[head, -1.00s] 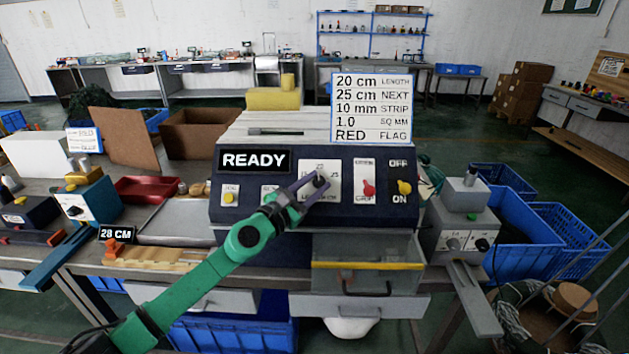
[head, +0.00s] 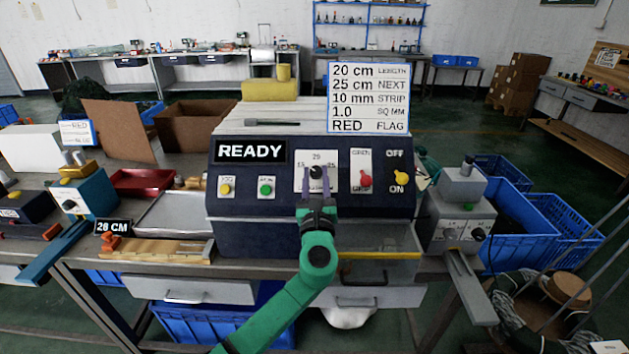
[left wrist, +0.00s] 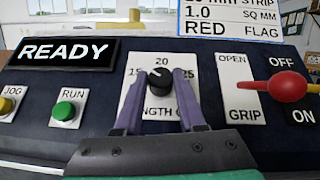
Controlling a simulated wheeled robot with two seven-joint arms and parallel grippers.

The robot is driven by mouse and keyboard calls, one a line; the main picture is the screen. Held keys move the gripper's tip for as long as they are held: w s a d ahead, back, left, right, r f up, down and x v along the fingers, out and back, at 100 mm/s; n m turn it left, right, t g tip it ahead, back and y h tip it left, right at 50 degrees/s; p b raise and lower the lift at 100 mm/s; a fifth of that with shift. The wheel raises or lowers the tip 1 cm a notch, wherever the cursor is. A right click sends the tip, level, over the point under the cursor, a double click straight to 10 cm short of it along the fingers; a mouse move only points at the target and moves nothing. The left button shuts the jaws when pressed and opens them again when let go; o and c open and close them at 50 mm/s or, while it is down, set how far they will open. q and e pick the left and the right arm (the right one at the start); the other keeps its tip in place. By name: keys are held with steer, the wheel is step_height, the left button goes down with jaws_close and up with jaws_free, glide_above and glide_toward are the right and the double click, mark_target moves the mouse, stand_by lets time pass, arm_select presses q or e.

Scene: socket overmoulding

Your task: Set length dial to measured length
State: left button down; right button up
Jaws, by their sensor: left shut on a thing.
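The length dial (head: 317,171) is a black knob on a white plate on the dark machine front. In the left wrist view the dial (left wrist: 159,80) has a light mark near its top, roughly toward the 20, tilted slightly left. Parts of 15 and 25 show on either side. My left gripper (head: 317,187) is shut on the dial, its purple fingers (left wrist: 160,92) on both sides of the knob. The card (head: 369,98) reads 20 cm LENGTH and 25 cm NEXT. A small display (head: 113,227) reads 28 CM. My right gripper is not in view.
The machine's screen (head: 250,151) reads READY. A yellow JOG button (head: 226,188), a green RUN button (head: 266,187), a red-knobbed grip lever (head: 365,179) and a yellow ON/OFF switch (head: 401,178) flank the dial. A clear-sided guard with a yellow edge (head: 380,255) sits below.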

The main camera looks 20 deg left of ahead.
arm_select(q)
steer(key=shift+n+y, duration=0.5)
steer(key=shift+n, duration=0.2)
steer(key=c, duration=0.5)
jaws_free()
steer(key=b+v, duration=0.1)
steer(key=v, duration=0.6)
steer(key=b+v, duration=0.1)
steer(key=v, duration=0.6)
steer(key=shift+s+d+r+b, duration=0.2)
steer(key=shift+s+b, duration=0.1)
steer(key=shift+b, duration=0.1)
